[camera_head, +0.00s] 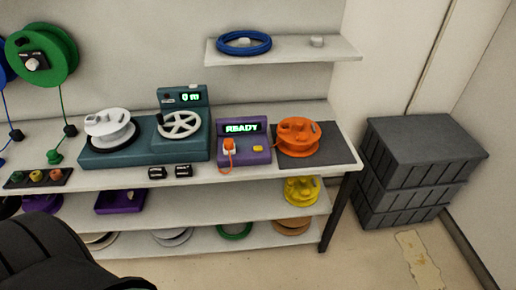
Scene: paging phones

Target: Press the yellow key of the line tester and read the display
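The line tester (264,159) is a purple box on the bench top, right of centre. An orange reel (299,138) stands just right of the tester on a dark mat (342,152). Neither of my grippers shows in this view.
Left of the tester is a teal winder (145,156) with a white reel, a white handwheel and a display reading 0 m. Two small black blocks (157,173) lie in front. An upper shelf (338,48) holds a blue coil. Grey crates (425,140) stand right of the bench.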

